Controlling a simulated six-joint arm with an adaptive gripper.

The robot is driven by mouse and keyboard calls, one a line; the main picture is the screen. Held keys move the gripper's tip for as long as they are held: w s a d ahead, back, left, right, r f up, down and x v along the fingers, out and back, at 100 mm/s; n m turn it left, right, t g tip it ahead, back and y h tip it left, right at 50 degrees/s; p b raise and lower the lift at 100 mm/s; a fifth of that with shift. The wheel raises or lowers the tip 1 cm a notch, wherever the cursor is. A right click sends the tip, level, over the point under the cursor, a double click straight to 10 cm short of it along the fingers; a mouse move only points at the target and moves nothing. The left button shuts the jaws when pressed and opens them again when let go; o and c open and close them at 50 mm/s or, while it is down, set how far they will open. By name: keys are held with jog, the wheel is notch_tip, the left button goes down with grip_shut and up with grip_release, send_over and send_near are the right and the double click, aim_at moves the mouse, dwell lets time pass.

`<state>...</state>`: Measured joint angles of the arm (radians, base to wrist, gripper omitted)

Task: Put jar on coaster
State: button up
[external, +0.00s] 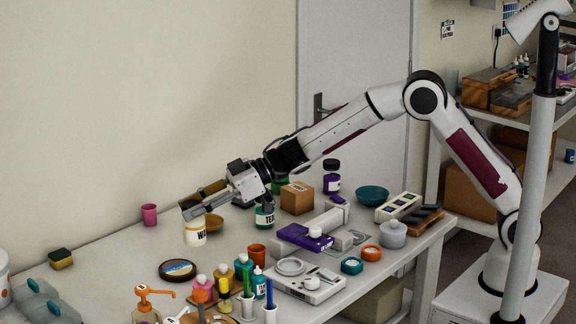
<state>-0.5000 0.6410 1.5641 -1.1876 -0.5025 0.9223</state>
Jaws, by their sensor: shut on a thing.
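A white jar (195,234) with a yellow band near its top and dark lettering starting with W hangs at the end of my arm. My gripper (192,210) is shut on the jar's top, and the jar looks upright. The coaster (177,270), a round dark-rimmed disc with a blue and white face, lies flat on the table below and slightly left of the jar. The jar is apart from the coaster; its exact height over the table is hard to tell. The fingertips are small and partly hidden by the gripper body.
A tan bowl (214,223) and a teal-labelled jar (264,217) stand close right of the held jar. Several bottles, an orange cup (257,252) and a white scale (310,283) lie right of the coaster. A pink cup (149,214) stands behind. The table left of the coaster is fairly clear.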

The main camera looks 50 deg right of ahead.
jog(key=w+a+m, duration=0.1)
jog(key=w+a+r+t+h, duration=0.1)
jog(key=w, duration=0.1)
jog(key=w+a+r+m+t, duration=0.1)
jog(key=shift+w+r+m+h, duration=0.2)
jog(key=shift+w+m+h, duration=0.1)
jog(key=shift+h, duration=0.1)
jog(key=shift+f, duration=0.1)
notch_tip(320, 180, down, 6)
dwell(1.0)
jog(key=shift+f, duration=0.1)
jog(key=shift+f, duration=1.75)
jog(key=shift+f, duration=0.2)
